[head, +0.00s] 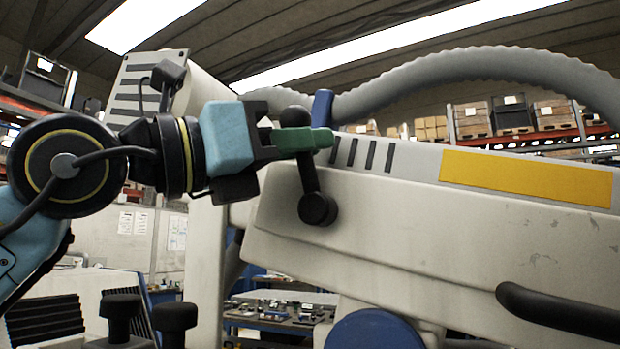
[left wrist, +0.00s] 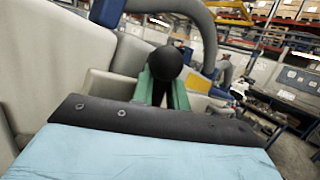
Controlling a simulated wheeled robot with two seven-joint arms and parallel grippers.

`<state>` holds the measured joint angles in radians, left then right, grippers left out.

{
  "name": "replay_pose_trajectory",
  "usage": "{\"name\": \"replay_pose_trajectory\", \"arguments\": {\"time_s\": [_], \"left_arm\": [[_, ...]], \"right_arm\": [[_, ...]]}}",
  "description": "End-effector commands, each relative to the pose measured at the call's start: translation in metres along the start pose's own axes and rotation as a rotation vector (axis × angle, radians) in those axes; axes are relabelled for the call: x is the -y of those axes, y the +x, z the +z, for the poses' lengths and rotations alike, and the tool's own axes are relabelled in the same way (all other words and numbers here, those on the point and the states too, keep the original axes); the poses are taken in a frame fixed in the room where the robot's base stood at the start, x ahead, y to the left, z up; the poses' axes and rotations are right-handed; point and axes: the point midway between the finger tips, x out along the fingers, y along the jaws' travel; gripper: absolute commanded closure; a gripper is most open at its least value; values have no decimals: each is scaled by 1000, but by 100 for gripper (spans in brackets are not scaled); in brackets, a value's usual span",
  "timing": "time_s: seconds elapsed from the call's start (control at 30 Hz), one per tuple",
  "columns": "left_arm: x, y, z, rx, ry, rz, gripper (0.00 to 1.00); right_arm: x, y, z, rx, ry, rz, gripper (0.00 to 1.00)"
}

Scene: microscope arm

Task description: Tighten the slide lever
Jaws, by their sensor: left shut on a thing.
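The slide lever is a black lever (head: 309,176) with a round hub (head: 317,209) on the side of the pale microscope arm (head: 390,225). Its ball knob shows above my gripper in the head view. My left gripper (head: 318,139), with green fingers, is shut on the lever near its upper end. In the left wrist view the black ball knob (left wrist: 166,63) sits between the two green fingers (left wrist: 162,92). The fingers hide part of the lever's shaft. My right gripper is in neither view.
A yellow strip (head: 525,177) marks the microscope arm's upper side. A grey corrugated hose (head: 480,62) arches above it. A black handle (head: 560,312) juts out at the lower right. Black knobs (head: 174,318) stand at the lower left.

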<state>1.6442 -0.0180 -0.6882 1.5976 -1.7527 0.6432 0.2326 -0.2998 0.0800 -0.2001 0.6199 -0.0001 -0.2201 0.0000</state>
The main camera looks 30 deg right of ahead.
Motion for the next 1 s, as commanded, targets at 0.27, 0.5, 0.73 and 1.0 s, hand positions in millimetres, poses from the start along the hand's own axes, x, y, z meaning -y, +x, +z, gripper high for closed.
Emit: {"name": "replay_pose_trajectory", "arguments": {"time_s": [0.27, 0.5, 0.73, 1.0], "left_arm": [[-4, -5, 2, 64, -64, 15, 100], [-5, -5, 5, 68, -70, 16, 100], [-5, -5, 5, 68, -70, 16, 69], [-5, -5, 2, 62, -70, 16, 67]], "right_arm": [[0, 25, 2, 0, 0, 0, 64], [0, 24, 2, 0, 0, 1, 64], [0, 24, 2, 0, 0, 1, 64], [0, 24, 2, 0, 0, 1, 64]]}}
